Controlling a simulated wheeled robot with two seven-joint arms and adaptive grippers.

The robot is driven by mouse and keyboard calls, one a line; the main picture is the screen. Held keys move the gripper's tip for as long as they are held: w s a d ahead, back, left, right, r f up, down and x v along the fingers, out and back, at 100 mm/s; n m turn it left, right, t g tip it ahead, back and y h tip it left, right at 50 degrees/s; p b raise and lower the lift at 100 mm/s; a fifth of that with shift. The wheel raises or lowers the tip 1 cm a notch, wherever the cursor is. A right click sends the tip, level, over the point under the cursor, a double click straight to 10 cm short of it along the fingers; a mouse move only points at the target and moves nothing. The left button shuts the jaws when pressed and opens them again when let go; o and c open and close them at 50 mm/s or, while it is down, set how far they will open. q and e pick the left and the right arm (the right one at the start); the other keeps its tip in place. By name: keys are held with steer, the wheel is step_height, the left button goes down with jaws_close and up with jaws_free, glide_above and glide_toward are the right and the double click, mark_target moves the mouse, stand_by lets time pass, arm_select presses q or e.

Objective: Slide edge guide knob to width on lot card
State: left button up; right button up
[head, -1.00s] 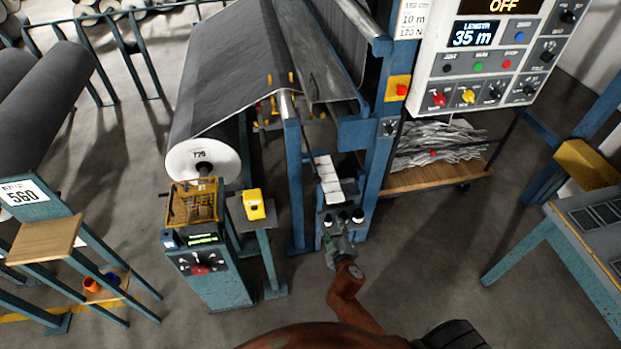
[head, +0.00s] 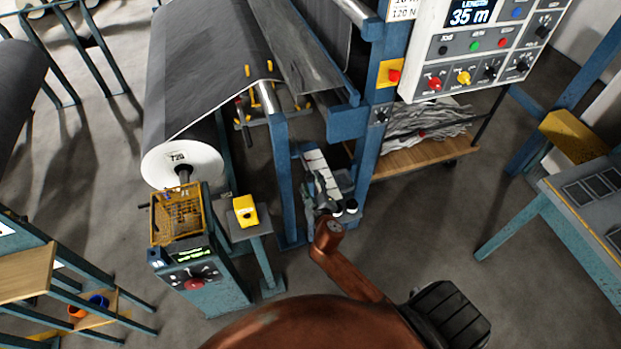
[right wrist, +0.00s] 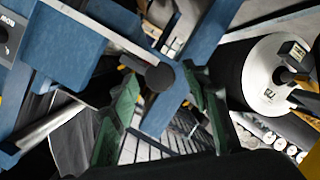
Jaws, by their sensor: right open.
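My right gripper (head: 322,198) is at the blue frame's lower front, over the near end of a pale marked strip (head: 318,170). In the right wrist view its two green fingers (right wrist: 163,100) are spread apart with nothing held between them. A round black knob (right wrist: 160,77) on a blue bar shows between and beyond the fingertips; I cannot tell whether it touches them. In the head view small dark knobs (head: 352,206) show right beside the gripper, partly hidden by it. The lot card (head: 403,12) is cut off by the top edge, showing "120 N". My left gripper is out of view.
A grey roll (head: 182,163) marked 720 hangs left of the frame. A control post (head: 205,285) and a small stand with a yellow device (head: 245,210) stand near it. The control panel (head: 470,55) is at upper right.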

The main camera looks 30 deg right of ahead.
steer(key=shift+w+d+f, duration=0.15)
steer(key=shift+w+f, duration=0.05)
steer(key=shift+w, duration=0.45)
steer(key=shift+w+d, duration=0.1)
steer(key=shift+w, duration=0.15)
steer(key=shift+w+d+f, duration=0.1)
steer(key=shift+w+f, duration=0.05)
steer(key=shift+w, duration=0.1)
steer(key=c, duration=0.7)
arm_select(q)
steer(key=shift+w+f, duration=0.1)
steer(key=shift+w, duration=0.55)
arm_select(e)
jaws_close()
